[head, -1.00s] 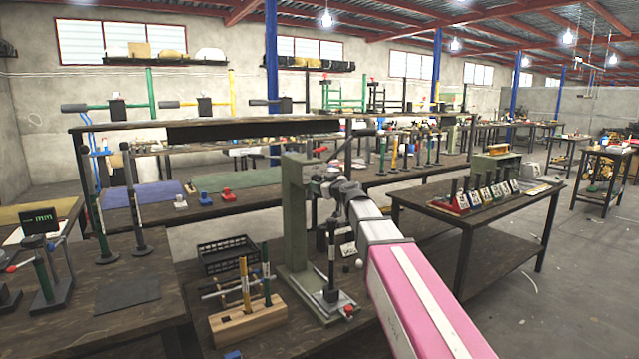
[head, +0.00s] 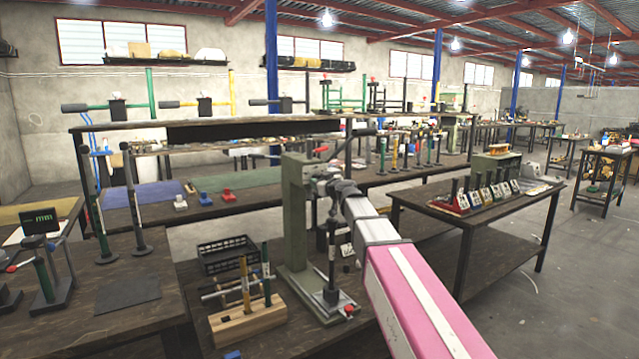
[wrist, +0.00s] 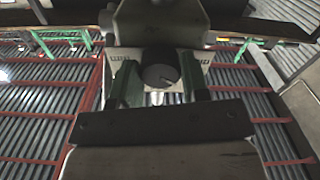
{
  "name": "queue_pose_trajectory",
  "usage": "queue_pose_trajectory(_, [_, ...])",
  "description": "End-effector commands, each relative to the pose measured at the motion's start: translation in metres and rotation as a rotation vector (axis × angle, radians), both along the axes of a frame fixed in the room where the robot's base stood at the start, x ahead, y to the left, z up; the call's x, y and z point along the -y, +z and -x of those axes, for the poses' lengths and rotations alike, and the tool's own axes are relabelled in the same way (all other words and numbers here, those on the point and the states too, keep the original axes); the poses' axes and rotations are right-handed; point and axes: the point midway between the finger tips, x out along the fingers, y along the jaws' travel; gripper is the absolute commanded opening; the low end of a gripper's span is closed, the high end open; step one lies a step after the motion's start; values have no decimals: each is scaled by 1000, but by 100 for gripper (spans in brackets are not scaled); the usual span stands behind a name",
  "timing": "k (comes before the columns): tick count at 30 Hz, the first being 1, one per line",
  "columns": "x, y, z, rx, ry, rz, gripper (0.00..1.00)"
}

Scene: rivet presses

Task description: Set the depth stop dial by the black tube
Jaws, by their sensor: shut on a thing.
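The green press (head: 296,215) stands on the bench in the middle of the head view. A black tube (head: 332,255) stands upright at its front, on the press base. In the wrist view the depth stop dial (wrist: 157,76), a dark round knob with a pale mark, sits under the press head between the fingers of my gripper (wrist: 160,92). My gripper is shut on the dial. In the head view my gripper (head: 327,184) is at the press head, small and partly hidden by my wrist, and the dial cannot be made out there.
A wooden block (head: 247,318) with upright tubes and a black crate (head: 229,255) stand left of the press. A side table (head: 480,211) with a row of numbered blocks is at right. Two dark posts (head: 135,200) rise from the left bench.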

Motion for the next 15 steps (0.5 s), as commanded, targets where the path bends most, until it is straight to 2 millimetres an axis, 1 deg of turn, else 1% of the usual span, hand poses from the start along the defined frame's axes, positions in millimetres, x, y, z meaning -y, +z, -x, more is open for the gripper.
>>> queue_pose_trajectory(8, [0,0,0,-87,1,-128,18])
queue_pose_trajectory(15, [-1,0,1,-209,1,-310,18])
